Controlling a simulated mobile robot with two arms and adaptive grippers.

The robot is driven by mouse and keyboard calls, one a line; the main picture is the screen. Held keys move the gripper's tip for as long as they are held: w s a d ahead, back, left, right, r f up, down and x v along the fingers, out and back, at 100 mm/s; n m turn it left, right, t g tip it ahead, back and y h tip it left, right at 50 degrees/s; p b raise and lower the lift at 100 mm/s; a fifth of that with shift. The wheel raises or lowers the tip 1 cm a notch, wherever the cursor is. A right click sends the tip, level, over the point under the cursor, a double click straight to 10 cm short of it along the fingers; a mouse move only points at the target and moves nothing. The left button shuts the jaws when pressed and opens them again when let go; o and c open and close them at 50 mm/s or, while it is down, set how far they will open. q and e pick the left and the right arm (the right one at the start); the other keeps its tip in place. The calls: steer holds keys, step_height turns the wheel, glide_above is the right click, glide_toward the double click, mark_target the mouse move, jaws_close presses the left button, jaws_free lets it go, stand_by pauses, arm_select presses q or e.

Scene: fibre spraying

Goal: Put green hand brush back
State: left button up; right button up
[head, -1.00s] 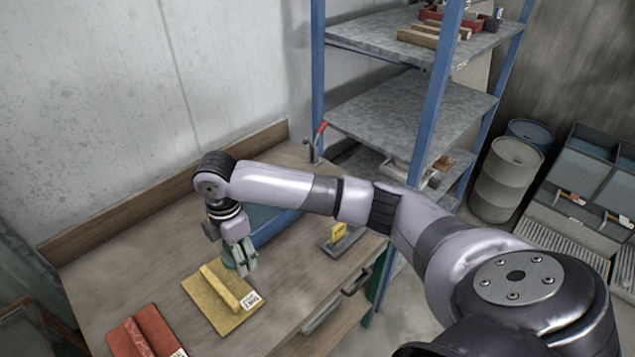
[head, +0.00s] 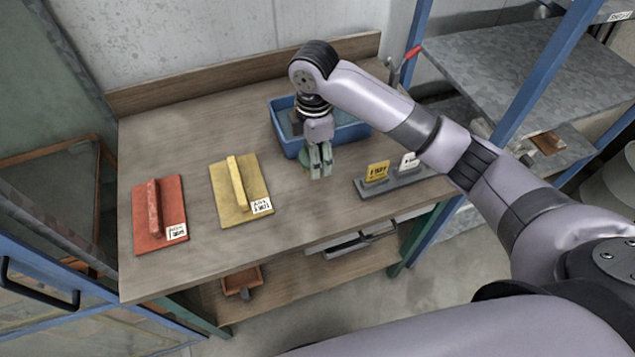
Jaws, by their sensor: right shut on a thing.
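My right gripper (head: 320,162) points down at the front of the blue tub (head: 352,134) on the wooden workbench. Its fingers are shut on the green hand brush (head: 304,160). Only a small green part of the brush shows beside the fingers; the rest is hidden by the gripper. I cannot tell whether the brush touches the bench or the tub. My left gripper is not in view.
A yellow float (head: 256,190) and a red float (head: 168,222) lie left on the workbench (head: 200,130). A grey holder (head: 397,185) with yellow and white tags stands right of the gripper. Blue-framed shelving (head: 545,75) is on the right.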

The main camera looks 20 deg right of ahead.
steer(key=p, duration=0.1)
glide_above(317, 193)
step_height(317, 193, down, 7)
steer(key=shift+s+r, duration=0.1)
steer(key=shift+f, duration=0.25)
step_height(317, 193, down, 4)
steer(key=shift+f+p, duration=0.15)
steer(key=shift+p, duration=0.25)
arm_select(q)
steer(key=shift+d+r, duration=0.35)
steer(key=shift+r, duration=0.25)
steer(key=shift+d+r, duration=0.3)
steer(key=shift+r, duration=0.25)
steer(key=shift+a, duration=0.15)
arm_select(e)
steer(key=shift+f, duration=0.1)
steer(key=o, duration=1.1)
arm_select(q)
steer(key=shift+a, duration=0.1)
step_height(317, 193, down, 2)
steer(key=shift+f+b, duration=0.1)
steer(key=shift+b, duration=1)
arm_select(e)
step_height(317, 193, up, 12)
steer(key=shift+r, duration=0.15)
